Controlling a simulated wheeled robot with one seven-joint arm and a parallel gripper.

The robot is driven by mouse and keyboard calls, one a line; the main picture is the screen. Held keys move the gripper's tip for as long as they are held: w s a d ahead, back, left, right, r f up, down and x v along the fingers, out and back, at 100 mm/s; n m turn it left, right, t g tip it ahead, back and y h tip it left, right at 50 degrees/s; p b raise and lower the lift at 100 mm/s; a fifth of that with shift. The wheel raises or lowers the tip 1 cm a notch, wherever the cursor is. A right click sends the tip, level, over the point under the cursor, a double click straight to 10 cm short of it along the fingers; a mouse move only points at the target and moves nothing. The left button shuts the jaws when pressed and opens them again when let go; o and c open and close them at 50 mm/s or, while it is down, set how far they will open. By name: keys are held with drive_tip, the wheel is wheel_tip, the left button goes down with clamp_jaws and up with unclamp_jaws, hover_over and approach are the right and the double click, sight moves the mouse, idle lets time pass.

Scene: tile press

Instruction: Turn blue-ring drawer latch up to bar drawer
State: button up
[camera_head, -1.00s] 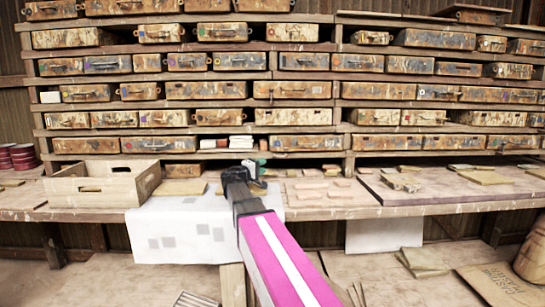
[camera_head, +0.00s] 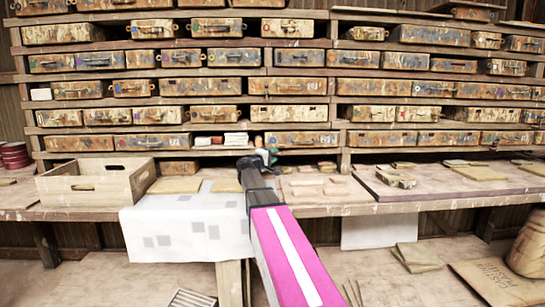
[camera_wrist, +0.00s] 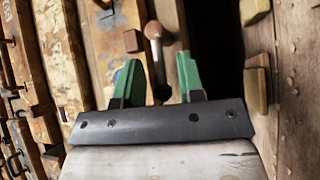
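My gripper (camera_head: 265,157) is at the front of the rack's bottom drawer row, just above the bench. In the wrist view its two green fingers (camera_wrist: 158,75) are apart, with nothing clamped between them. A rod with a round brown knob (camera_wrist: 153,30) stands just beyond the gap between the fingertips. It looks like a latch lever, but I cannot tell whether the fingers touch it. A worn drawer (camera_head: 303,139) with a small bluish mark sits right of the gripper. I cannot make out clearly which drawer bears the blue ring.
The rack (camera_head: 338,100) holds several rows of similar worn drawers. A wooden crate (camera_head: 95,185) stands on the bench at left. Flat tiles (camera_head: 318,187) lie right of the gripper. A spotted white cloth (camera_head: 185,232) hangs over the bench edge.

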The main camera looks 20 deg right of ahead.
clamp_jaws()
drive_tip(key=shift+r, duration=0.1)
drive_tip(key=shift+d+r+m+g+y, duration=0.1)
drive_tip(key=shift+r+m+g+y, duration=0.3)
drive_tip(key=shift+m+y, duration=0.35)
drive_tip(key=shift+d+r+m+g+y, duration=0.1)
drive_tip(key=shift+r+m+g+y, duration=0.3)
drive_tip(key=shift+m+y, duration=0.3)
unclamp_jaws()
